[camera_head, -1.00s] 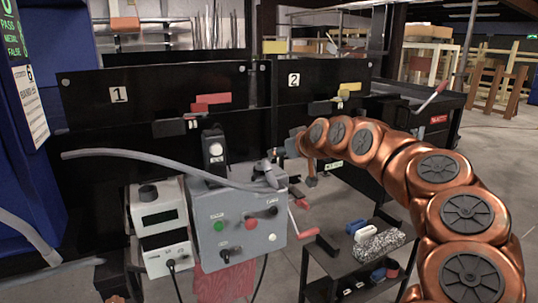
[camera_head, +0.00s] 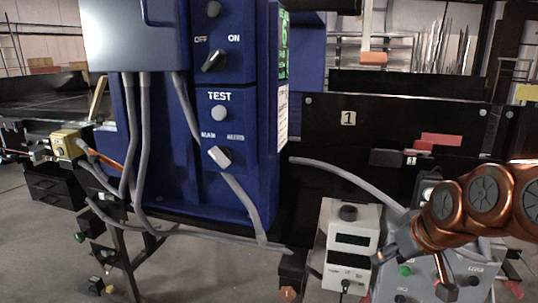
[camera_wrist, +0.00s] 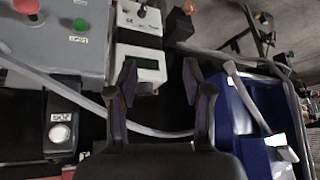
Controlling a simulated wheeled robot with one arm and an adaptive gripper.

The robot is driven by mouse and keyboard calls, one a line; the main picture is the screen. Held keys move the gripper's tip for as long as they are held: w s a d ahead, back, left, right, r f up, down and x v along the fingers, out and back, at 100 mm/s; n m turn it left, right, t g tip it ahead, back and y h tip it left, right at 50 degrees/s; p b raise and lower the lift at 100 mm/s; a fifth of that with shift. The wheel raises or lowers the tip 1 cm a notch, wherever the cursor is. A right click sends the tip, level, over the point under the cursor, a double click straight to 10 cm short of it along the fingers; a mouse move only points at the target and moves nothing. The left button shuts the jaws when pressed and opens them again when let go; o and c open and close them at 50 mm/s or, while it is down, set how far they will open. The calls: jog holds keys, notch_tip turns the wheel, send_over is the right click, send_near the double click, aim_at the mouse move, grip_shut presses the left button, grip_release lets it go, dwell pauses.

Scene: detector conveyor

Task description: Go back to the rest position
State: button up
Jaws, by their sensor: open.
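My gripper (camera_wrist: 160,82) is open and empty in the wrist view, its two dark fingers spread apart above the machine's front. In the head view my gripper (camera_head: 382,256) is small and partly hard to make out, in front of the right side of the white display unit (camera_head: 338,255). My copper arm reaches in from the right edge. Nothing is between the fingers in the wrist view.
A blue cabinet (camera_head: 240,185) with switches stands left of the white unit. A grey control box (camera_head: 420,290) with buttons lies below my arm, partly hidden. A grey hose (camera_head: 345,175) curves close by. Black panel 1 (camera_head: 340,140) stands behind. Open floor shows at lower left.

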jog(key=s+a+f+g+p, duration=0.1)
jog(key=s+a+f+g, duration=0.2)
jog(key=s+a, duration=0.3)
jog(key=shift+s+a+p, duration=0.15)
jog(key=shift+s+p, duration=0.25)
jog(key=shift+s, duration=0.8)
jog(key=shift+o, duration=0.5)
jog(key=s+a+f+g+p, duration=0.1)
jog(key=s+f+g, duration=0.1)
jog(key=s, duration=0.6)
jog(key=s+a+f+m+g+h+p, duration=0.1)
jog(key=s+f+g, duration=0.1)
jog(key=s, duration=0.6)
jog(key=shift+a+f+g+p, duration=0.15)
jog(key=shift+a+g+p, duration=0.15)
jog(key=shift+a+g, duration=0.15)
jog(key=shift+c, duration=1)
jog(key=shift+a, duration=0.1)
jog(key=shift+c, duration=0.3)
